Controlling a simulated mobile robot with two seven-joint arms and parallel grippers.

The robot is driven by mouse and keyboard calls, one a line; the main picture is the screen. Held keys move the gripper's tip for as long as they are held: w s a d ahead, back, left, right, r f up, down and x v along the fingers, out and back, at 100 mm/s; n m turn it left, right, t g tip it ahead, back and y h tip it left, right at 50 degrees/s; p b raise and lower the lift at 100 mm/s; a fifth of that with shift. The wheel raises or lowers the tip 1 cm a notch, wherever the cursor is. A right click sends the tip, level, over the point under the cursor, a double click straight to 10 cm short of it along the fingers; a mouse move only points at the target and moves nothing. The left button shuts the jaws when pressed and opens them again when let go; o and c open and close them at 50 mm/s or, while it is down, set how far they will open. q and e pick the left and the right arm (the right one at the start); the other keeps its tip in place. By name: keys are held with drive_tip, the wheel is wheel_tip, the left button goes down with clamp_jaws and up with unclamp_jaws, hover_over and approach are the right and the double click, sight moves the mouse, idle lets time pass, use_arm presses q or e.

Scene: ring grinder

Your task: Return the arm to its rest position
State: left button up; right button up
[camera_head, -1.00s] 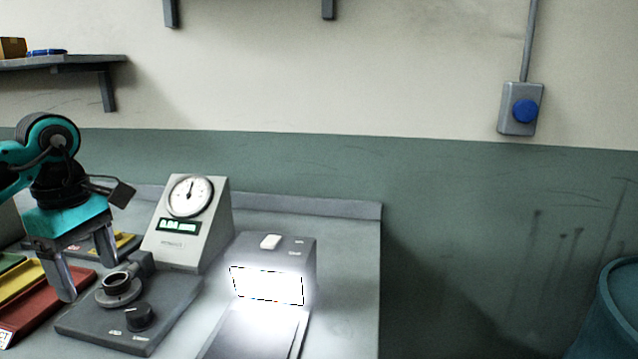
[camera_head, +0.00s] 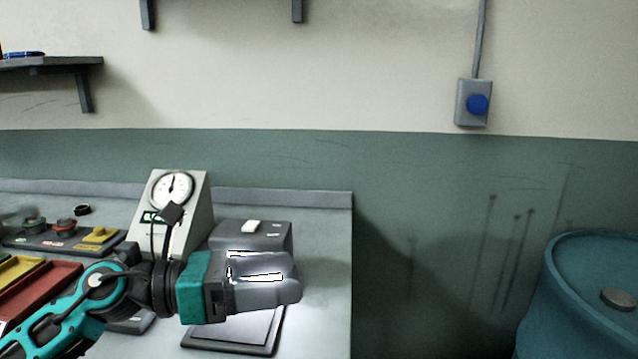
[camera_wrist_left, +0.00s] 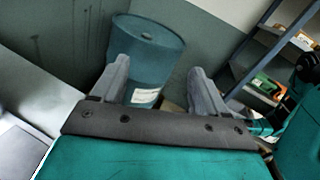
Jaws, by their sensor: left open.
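My left gripper (camera_head: 290,280) reaches in from the left over the bench, pointing right, in front of the lit box (camera_head: 262,236) and above its flat dark plate (camera_head: 262,330). In the left wrist view its two fingers (camera_wrist_left: 160,88) stand apart with nothing between them, so it is open and empty. My left arm (camera_head: 95,290) hides most of the dark base in front of the dial gauge. The right gripper does not show for certain in either view.
A dial gauge (camera_head: 172,190) stands behind my arm. Coloured trays (camera_head: 45,290) and a button panel (camera_head: 65,238) lie at the left. A blue barrel (camera_head: 590,290) stands right of the bench; it also shows in the left wrist view (camera_wrist_left: 150,55). The space between bench and barrel looks free.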

use_arm(q)
drive_tip(key=w+a+r+n+t+y, duration=0.1)
drive_tip(key=a+n+t+y, duration=0.1)
drive_tip(key=n+t, duration=0.7)
drive_tip(key=w+a+r+n+t+y, duration=0.1)
drive_tip(key=w+a+n+t+y, duration=0.3)
drive_tip(key=n, duration=0.8)
drive_tip(key=s+a+f+n+t+y, duration=0.1)
drive_tip(key=s+a+f+n+y, duration=0.15)
drive_tip(key=f+n+y, duration=0.35)
drive_tip(key=s+a+f+n+y, duration=0.1)
drive_tip(key=a+f+n+y, duration=0.25)
drive_tip(key=n, duration=0.55)
drive_tip(key=s+a+f+n+g+y, duration=0.3)
drive_tip(key=s+f+n+g, duration=0.45)
drive_tip(key=f, duration=0.45)
drive_tip(key=s+f+n+g+h, duration=0.1)
drive_tip(key=s+f+n+g, duration=0.5)
drive_tip(key=s, duration=0.9)
drive_tip(key=w+d+f+m+t+h, duration=0.2)
drive_tip(key=w+f+t, duration=0.4)
drive_tip(key=f, duration=0.5)
drive_tip(key=shift+w+d+m, duration=0.45)
drive_tip(key=shift+w+d, duration=0.2)
drive_tip(key=shift+w, duration=0.05)
